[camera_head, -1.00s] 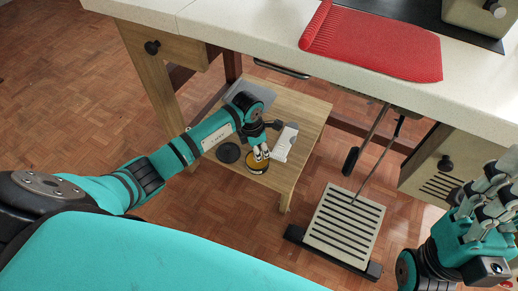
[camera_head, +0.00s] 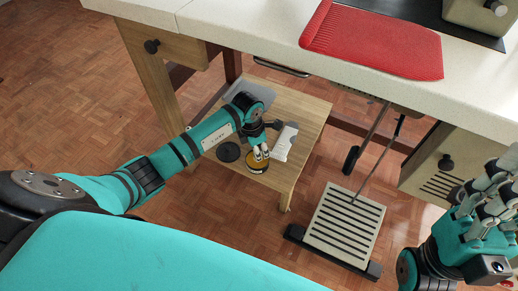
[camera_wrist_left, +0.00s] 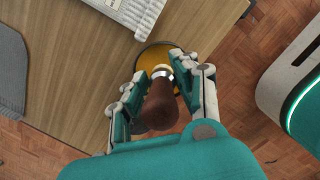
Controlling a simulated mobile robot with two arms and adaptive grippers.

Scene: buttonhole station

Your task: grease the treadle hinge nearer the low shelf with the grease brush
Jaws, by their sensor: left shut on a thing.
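My left gripper (camera_head: 262,152) is shut on the grease brush, whose brown wooden handle (camera_wrist_left: 158,106) and pale ferrule show in the left wrist view. The brush's tip is hidden. It points down at a round tin of amber grease (camera_head: 257,166) on the low wooden shelf (camera_head: 312,118); the tin also shows in the wrist view (camera_wrist_left: 150,60). I cannot tell whether the bristles touch the grease. The slatted treadle (camera_head: 345,222) stands on the floor right of the shelf. Its black hinge nearer the shelf (camera_head: 294,233) is at the left; the other hinge (camera_head: 373,271) is at the right. My right gripper (camera_head: 485,205) is at the right edge.
A dark round disc (camera_head: 228,152), a pale ribbed block (camera_head: 286,141) and a grey flat piece (camera_head: 255,88) lie on the shelf. The worktable (camera_head: 240,22) overhangs it, with a red mat (camera_head: 375,42) on top. Thin rods reach down to the treadle. Floor is clear between shelf and treadle.

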